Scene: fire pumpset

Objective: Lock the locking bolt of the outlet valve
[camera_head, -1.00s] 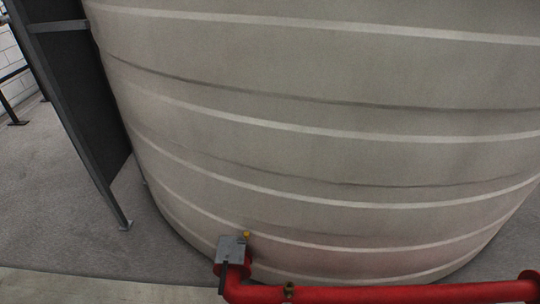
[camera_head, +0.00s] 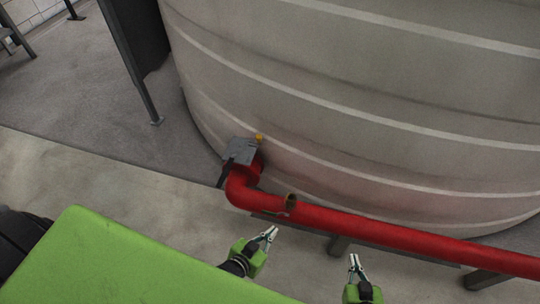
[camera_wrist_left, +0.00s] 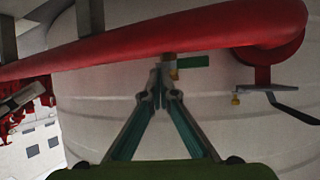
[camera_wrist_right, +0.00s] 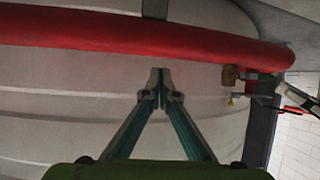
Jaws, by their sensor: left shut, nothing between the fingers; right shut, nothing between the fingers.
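The outlet valve (camera_head: 241,151) is a grey plate on the red pipe's end at the tank, with a dark lever hanging at its left. A small yellow knob (camera_head: 259,138) sits at its upper right; I cannot tell whether it is the locking bolt. In the left wrist view the valve plate (camera_wrist_left: 262,88), yellow knob (camera_wrist_left: 236,100) and lever (camera_wrist_left: 295,110) are at the right. My left gripper (camera_head: 272,232) is shut and empty, below and right of the valve, apart from the pipe. My right gripper (camera_head: 353,260) is shut and empty, further right.
A red pipe (camera_head: 380,227) runs right from the valve on dark supports. A brass fitting (camera_head: 291,202) sits on it near the bend. The large grey tank (camera_head: 370,90) stands behind. A dark panel (camera_head: 135,35) is at the upper left. The floor left of the valve is clear.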

